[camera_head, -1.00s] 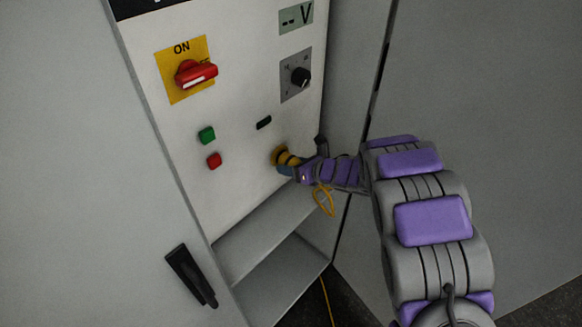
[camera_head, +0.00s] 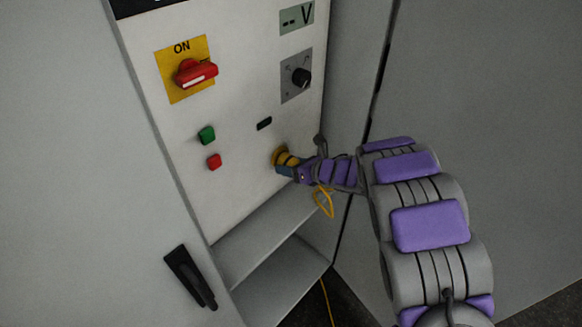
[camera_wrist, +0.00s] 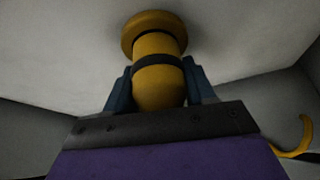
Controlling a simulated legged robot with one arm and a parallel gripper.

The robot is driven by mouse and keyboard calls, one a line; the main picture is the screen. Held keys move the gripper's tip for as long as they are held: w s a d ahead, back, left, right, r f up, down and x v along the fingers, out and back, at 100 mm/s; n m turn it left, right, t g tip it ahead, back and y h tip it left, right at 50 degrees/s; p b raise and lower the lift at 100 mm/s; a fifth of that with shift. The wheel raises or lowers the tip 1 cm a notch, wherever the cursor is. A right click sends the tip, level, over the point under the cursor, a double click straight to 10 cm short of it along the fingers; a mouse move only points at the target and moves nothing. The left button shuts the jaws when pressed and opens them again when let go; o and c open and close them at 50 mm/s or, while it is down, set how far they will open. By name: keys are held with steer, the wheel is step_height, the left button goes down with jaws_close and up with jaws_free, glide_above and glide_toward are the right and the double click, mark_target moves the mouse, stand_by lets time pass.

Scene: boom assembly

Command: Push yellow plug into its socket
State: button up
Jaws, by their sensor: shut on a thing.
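The yellow plug (camera_wrist: 158,88) is held between the two blue-grey fingers of my gripper (camera_wrist: 159,90) in the wrist view. A dark band runs around the plug. Its front end meets a wider yellow round socket (camera_wrist: 152,24) on the pale panel. In the head view my gripper (camera_head: 286,168) is close to the panel at its lower right, at the yellow socket (camera_head: 281,156). The plug is lined up with the socket. The socket's inside is hidden, so I cannot tell how deep the plug sits.
The panel (camera_head: 240,190) carries a red rotary switch (camera_head: 196,73), a green button (camera_head: 207,135), a red button (camera_head: 214,161) and a dark knob (camera_head: 301,77). A yellow cable (camera_head: 323,202) hangs below my gripper. A grey ledge (camera_head: 265,230) lies beneath. A cabinet wall stands right.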

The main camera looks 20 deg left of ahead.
steer(key=shift+w+a, duration=0.1)
steer(key=shift+a, duration=0.1)
steer(key=o, duration=1.4)
steer(key=shift+d, duration=0.1)
steer(key=p+v, duration=0.1)
steer(key=v, duration=1.6)
steer(key=shift+p, duration=0.3)
